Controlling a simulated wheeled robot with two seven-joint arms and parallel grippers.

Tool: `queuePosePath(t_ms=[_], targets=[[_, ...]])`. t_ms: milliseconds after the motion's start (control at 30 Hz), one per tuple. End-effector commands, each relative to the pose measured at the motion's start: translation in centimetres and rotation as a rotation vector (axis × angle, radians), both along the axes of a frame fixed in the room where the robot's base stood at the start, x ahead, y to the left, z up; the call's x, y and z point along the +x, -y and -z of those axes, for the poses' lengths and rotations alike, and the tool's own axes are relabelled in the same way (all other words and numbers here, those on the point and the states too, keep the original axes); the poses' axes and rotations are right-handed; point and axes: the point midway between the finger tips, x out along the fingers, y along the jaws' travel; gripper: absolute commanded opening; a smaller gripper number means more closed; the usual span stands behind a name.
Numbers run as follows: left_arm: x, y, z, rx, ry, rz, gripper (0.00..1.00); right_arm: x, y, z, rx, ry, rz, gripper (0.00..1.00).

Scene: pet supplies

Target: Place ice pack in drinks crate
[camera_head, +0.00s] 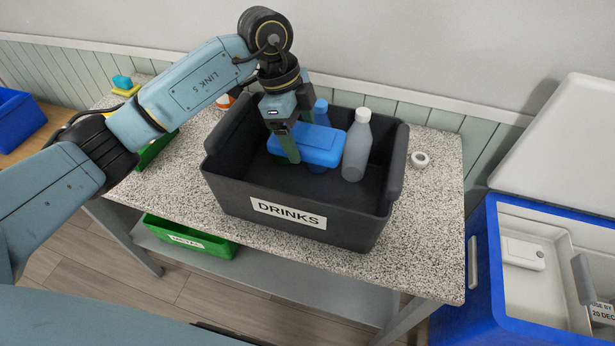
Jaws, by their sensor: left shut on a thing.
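The blue ice pack (318,146) is a flat block within the opening of the black drinks crate (236,193), which has a DRINKS label on its front. My left gripper (290,150) reaches down over the crate and is shut on the ice pack at its left end. I cannot tell whether the ice pack touches the crate floor. A grey bottle (357,148) stands in the crate to the right of the ice pack. A blue bottle (321,112) is behind the ice pack and partly hidden by it. My right gripper is not in view.
The crate stands on a speckled table (432,215). A white roll-like ring (419,160) lies right of it. An open blue cooler (484,290) stands at the right. A green bin (188,238) is on the lower shelf, and a blue bin (20,123) is far left.

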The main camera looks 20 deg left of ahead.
Motion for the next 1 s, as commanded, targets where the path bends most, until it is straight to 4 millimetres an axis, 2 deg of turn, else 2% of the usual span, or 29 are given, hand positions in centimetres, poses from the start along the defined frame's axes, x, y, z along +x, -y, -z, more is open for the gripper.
queuePosePath(t_ms=[33, 200, 400, 600, 900, 1000], targets=[[-0.2, 0.0, 1.5, 0.0, -0.007, 0.0, 0.43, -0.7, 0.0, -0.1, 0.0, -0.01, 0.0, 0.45], [-0.2, 0.0, 6.0, 0.0, -0.007, -0.001, 0.43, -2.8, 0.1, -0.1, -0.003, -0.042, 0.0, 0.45], [-0.1, 0.0, 10.3, -0.001, -0.002, 0.0, 0.43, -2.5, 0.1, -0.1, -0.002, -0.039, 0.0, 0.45], [0.0, 0.0, 11.8, -0.001, 0.0, 0.0, 0.43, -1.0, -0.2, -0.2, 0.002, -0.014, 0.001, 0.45], [-0.1, 0.0, 15.4, 0.0, -0.002, 0.002, 0.43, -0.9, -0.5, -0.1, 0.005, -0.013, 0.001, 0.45], [0.0, 0.0, 15.6, 0.0, 0.002, 0.002, 0.43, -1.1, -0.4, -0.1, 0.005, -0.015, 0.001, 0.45]])
